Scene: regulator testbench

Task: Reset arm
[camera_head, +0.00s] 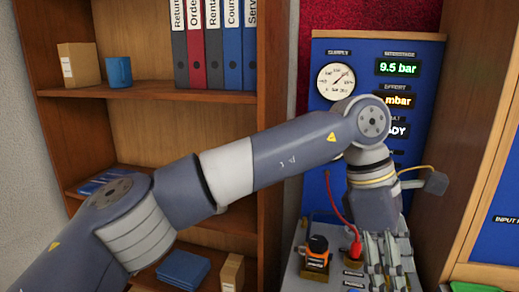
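My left arm comes in from the lower left, crosses the view and bends down at the right. My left gripper (388,272) points down over the grey bench top (296,280); its fingertips are near the lower picture edge, and whether they are apart or hold something is unclear. The blue test panel (318,130) stands behind it, with a round supply gauge (336,81) and a green display (397,67) reading 9.5 bar. My wrist partly covers the lower displays. An orange and black regulator-like part (317,252) stands left of the gripper. My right gripper is not in view.
A red plug (355,248) with a red cable is close beside my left gripper. A wooden shelf (180,128) at the left holds several binders (230,50), a blue mug (118,71) and boxes. A wooden frame (482,150) bounds the right side closely.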

